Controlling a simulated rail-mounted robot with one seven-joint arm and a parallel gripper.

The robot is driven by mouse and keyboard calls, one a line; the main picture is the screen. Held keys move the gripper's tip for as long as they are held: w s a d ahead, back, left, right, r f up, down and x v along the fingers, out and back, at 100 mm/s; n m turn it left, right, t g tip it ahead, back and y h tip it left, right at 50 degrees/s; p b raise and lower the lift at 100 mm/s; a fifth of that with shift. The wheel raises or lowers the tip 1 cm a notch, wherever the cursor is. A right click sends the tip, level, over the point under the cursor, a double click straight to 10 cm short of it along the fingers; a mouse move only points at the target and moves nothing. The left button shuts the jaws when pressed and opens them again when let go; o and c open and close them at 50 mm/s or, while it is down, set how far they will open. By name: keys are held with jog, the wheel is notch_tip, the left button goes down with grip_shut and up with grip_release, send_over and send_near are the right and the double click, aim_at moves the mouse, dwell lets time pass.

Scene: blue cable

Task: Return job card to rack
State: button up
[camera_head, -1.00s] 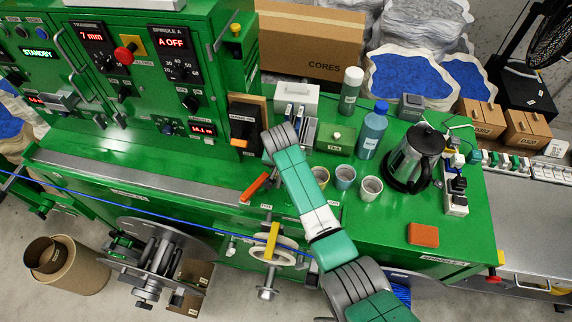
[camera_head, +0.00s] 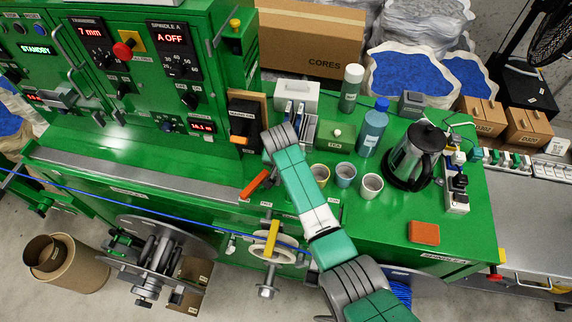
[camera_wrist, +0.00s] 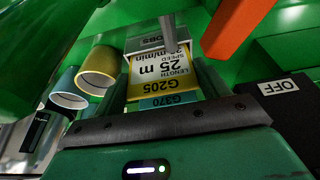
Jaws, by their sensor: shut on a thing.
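My gripper is shut on the card; the grip itself is mostly hidden. A teal card (camera_wrist: 168,101) marked G370 shows just beyond it, and a JOBS label (camera_wrist: 152,42) lies at the other edge. In the head view the rack (camera_head: 300,118) with upright cards stands on the green bench, close to the end of my arm. My wrist hides the gripper and held card there.
Several cups (camera_head: 345,175) stand right of my arm, with a blue-capped bottle (camera_head: 372,132) and a coffee pot (camera_head: 415,160) beyond. A black switch box (camera_head: 246,122) and an orange handle (camera_head: 255,184) are close on the left. The bench front right is fairly clear.

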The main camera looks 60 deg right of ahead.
jog(key=shift+f, duration=0.1)
jog(key=o, duration=1)
jog(key=shift+o, duration=0.2)
jog(key=v, duration=0.7)
jog(key=shift+r, duration=0.35)
jog(key=shift+a, duration=0.15)
